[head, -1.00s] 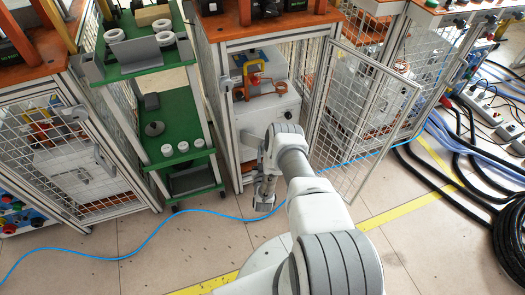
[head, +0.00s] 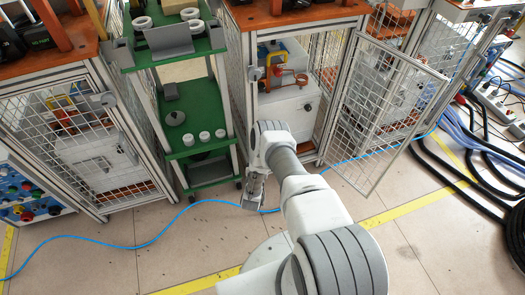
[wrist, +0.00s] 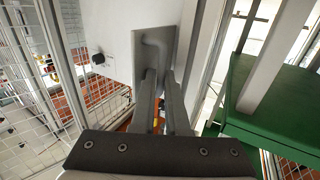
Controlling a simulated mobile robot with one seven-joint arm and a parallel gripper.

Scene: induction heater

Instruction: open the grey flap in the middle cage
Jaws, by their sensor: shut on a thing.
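The middle cage (head: 334,147) stands with its mesh door (head: 385,115) swung open to the right. A white box (head: 285,108) is inside it. In the wrist view, the grey flap (wrist: 150,50) is a flat plate with a bent handle (wrist: 157,45) against the white box (wrist: 108,30). My gripper (wrist: 162,75) is shut on the handle. The fingers hide the handle's lower part. In the head view, my gripper (head: 254,192) shows low at the cage's front left, and my arm hides the flap. I cannot tell how far the flap stands from the box.
A green shelf cart (head: 195,120) stands close on the left; its green shelf also shows in the wrist view (wrist: 270,105). A blue cable (head: 150,237) crosses the floor. Black hoses (head: 500,235) lie at the right. The front floor is mostly clear.

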